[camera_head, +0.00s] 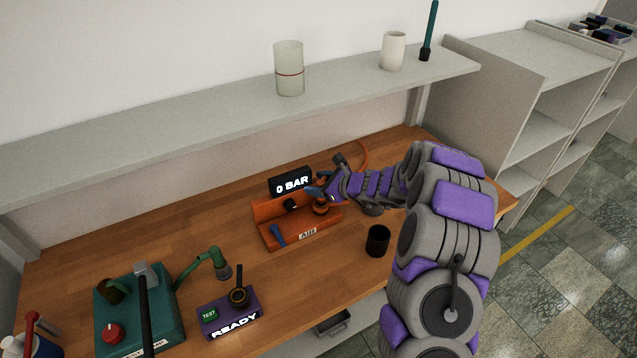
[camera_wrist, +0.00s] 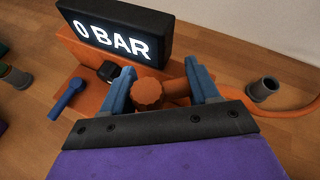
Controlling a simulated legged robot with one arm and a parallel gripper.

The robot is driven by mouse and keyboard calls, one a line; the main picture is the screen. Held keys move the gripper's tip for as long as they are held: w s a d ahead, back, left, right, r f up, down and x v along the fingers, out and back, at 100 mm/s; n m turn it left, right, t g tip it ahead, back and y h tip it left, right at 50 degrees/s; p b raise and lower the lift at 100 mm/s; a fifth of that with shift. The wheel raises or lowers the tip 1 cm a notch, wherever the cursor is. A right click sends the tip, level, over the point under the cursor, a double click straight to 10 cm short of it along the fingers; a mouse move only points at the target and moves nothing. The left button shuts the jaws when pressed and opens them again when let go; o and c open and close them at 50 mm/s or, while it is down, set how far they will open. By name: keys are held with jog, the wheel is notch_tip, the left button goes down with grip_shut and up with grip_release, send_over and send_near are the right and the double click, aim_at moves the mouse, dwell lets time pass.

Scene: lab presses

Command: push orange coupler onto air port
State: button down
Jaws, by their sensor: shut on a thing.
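The orange coupler (camera_wrist: 176,88) lies between the two blue fingers of my gripper (camera_wrist: 160,90) in the wrist view, and the fingers are shut on it. A round ridged orange piece (camera_wrist: 147,94) is just left of it, close to the left finger; I cannot tell whether they are joined. The orange air unit (camera_head: 265,239), labelled AIR, stands on the bench below my gripper (camera_head: 322,192). Its display (camera_wrist: 113,36) reads 0 BAR. A black fitting (camera_wrist: 108,71) and a blue lever (camera_wrist: 67,98) are on the unit. I cannot clearly make out the air port or whether the coupler touches it.
An orange hose (camera_head: 364,154) curves behind my arm. A black cup (camera_head: 377,241) stands right of the unit. A READY box (camera_head: 231,316) and a green device (camera_head: 170,325) stand front left. A shelf (camera_head: 200,115) runs above the bench. Bare wood lies left of the unit.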

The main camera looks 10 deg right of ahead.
jog(key=shift+f, duration=0.4)
jog(key=shift+r, duration=0.15)
jog(key=shift+r+p, duration=0.6)
jog(key=shift+r, duration=0.3)
jog(key=shift+a+p, duration=0.1)
jog(key=shift+p, duration=0.55)
dwell(1.2)
jog(key=shift+f+b, duration=0.55)
jog(key=shift+f, duration=0.4)
jog(key=shift+c, duration=1)
grip_release()
